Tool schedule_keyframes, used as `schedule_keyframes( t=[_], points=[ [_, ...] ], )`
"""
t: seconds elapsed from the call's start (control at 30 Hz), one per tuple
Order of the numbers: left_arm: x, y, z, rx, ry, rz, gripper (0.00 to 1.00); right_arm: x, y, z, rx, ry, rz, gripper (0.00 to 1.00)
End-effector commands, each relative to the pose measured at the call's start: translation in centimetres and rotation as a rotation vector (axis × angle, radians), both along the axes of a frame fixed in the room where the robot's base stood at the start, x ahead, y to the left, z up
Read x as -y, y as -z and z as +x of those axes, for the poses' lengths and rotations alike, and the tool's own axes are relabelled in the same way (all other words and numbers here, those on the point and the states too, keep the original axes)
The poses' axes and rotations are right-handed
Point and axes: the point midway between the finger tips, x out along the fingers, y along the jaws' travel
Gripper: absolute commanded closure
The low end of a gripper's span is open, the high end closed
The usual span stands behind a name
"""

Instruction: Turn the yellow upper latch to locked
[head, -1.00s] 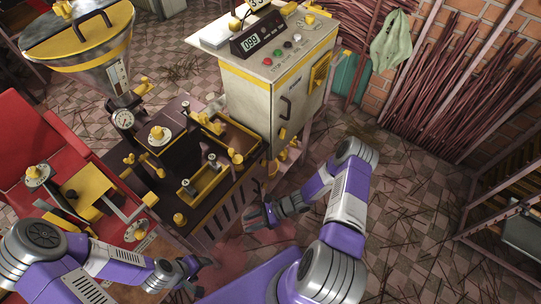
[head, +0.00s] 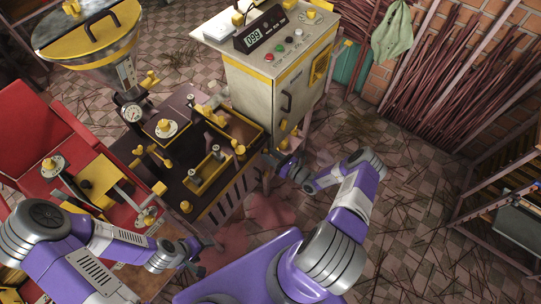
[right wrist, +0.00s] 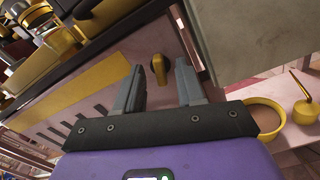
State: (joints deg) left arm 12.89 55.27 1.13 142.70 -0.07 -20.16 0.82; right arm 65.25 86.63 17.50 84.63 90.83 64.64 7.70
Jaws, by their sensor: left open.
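A yellow latch (right wrist: 158,68) on a pale panel shows between and beyond the fingertips of my right gripper (right wrist: 159,72) in the right wrist view. The fingers are apart, with nothing visible between them at their near part; contact with the latch cannot be told. In the head view, my right gripper (head: 283,165) is beside the machine, below the cabinet's lower corner. Small yellow fittings (head: 283,124) show on the cabinet edge there; I cannot tell which is the upper latch. My left gripper (head: 196,258) is open and empty near the red seat side, low in front of the machine.
The control cabinet (head: 262,95) with a display stands behind my right gripper. The dark machine table (head: 205,205) carries yellow trays and knobs. In the right wrist view, a bowl (right wrist: 265,115) sits on a shelf at right.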

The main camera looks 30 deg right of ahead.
Motion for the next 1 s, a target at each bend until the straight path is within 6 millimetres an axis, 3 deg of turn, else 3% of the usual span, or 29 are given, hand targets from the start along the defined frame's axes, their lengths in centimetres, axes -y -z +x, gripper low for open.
schedule_keyframes(
  t=[0.3,0.53,0.57,1.0],
  points=[
    [0.01,0.00,0.01,0.000,0.000,0.000,0.34,-0.15,-0.02,0.28,-0.001,-0.001,0.000,0.63],
    [0.01,0.00,0.01,0.000,0.000,0.000,0.34,-0.16,-0.03,0.26,-0.001,-0.001,0.000,0.98],
    [0.01,0.00,0.01,0.000,0.000,0.000,0.34,-0.16,-0.03,0.26,-0.001,-0.001,0.000,1.00],
    [0.00,0.45,0.01,0.000,0.000,0.000,0.34,-0.13,0.07,0.26,-0.020,-0.001,0.049,1.00]
  ],
)
